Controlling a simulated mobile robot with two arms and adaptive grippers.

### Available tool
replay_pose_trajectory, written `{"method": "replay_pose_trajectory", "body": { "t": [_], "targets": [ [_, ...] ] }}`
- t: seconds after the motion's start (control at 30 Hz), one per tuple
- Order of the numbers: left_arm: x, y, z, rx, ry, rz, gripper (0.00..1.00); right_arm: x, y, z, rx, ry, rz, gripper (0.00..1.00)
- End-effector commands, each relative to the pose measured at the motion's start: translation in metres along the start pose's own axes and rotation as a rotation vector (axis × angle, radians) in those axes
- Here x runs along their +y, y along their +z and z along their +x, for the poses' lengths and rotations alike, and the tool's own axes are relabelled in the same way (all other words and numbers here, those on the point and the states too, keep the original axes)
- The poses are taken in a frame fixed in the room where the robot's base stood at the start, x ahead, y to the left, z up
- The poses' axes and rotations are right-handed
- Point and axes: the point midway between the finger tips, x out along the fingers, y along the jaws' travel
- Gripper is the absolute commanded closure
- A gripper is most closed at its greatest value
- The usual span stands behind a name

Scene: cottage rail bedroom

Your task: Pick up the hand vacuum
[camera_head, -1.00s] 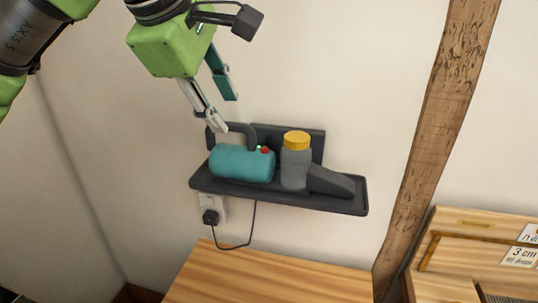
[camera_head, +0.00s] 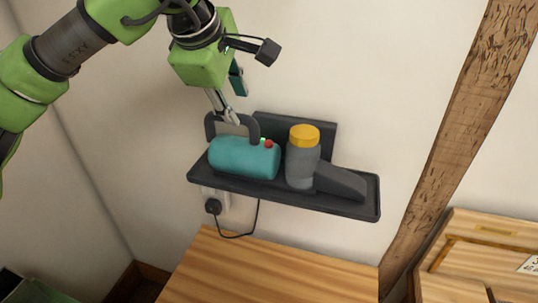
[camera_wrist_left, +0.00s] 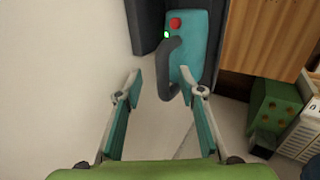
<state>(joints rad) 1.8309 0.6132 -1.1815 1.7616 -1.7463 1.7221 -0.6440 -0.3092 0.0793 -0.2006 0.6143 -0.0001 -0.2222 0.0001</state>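The hand vacuum (camera_head: 243,158) lies on a dark wall shelf (camera_head: 282,196). It has a teal body, a dark arched handle, a red button and a green light. It also shows in the left wrist view (camera_wrist_left: 191,45), with its handle reaching between my fingers. My left gripper (camera_head: 232,112) is open just above the handle; its two fingers stand apart in the left wrist view (camera_wrist_left: 161,84). I cannot tell whether either finger touches the handle. The far finger is partly hidden in the head view. My right gripper is not in view.
A grey canister with a yellow cap (camera_head: 303,155) and a dark wedge-shaped piece (camera_head: 341,182) sit right of the teal body. A plug with a cable (camera_head: 213,206) is below the shelf. A wooden top (camera_head: 270,275) lies lower down. A timber post (camera_head: 450,130) stands to the right.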

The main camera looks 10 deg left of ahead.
Motion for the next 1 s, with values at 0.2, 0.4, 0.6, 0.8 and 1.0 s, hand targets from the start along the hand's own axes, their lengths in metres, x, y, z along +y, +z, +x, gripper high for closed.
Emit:
{"method": "replay_pose_trajectory", "body": {
  "t": [0.2, 0.4, 0.6, 0.8, 1.0],
  "targets": [
    [-0.001, -0.007, 0.017, 0.002, -0.004, -0.001, 0.64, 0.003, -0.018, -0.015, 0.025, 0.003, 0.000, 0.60],
    [-0.002, -0.011, 0.045, -0.001, -0.003, -0.001, 0.64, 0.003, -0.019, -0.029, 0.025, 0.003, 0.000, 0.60],
    [-0.003, -0.010, 0.055, -0.001, 0.000, 0.000, 0.64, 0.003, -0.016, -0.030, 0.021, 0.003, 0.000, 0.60],
    [-0.003, -0.010, 0.055, -0.001, 0.001, 0.000, 0.82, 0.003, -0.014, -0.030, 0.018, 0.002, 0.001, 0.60],
    [-0.001, -0.010, 0.053, -0.003, 0.006, -0.002, 1.00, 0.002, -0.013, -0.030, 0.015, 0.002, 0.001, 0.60]
  ]
}}
